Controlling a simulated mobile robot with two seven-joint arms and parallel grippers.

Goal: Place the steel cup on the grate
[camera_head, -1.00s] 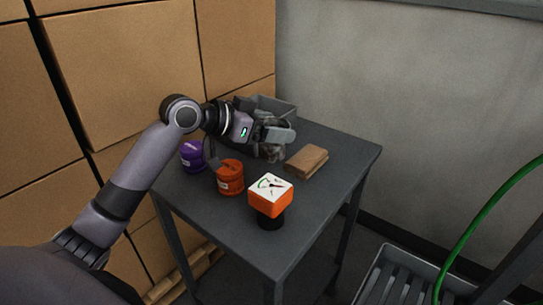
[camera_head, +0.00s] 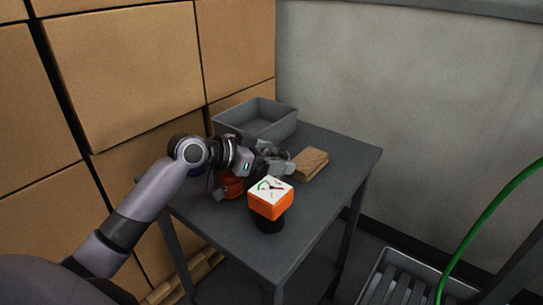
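My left gripper (camera_head: 278,163) is low over the grey table, left of a wooden block and behind the orange gauge. I cannot pick out the steel cup clearly; grey shapes at the gripper blend with its fingers. Whether the fingers are open or shut on something cannot be told. The slatted grate (camera_head: 402,292) is at the bottom right, below the table's level and cut off by the picture edge. My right gripper is not in view.
A green hose (camera_head: 483,222) arches above the grate. Cardboard boxes (camera_head: 120,80) stand left.

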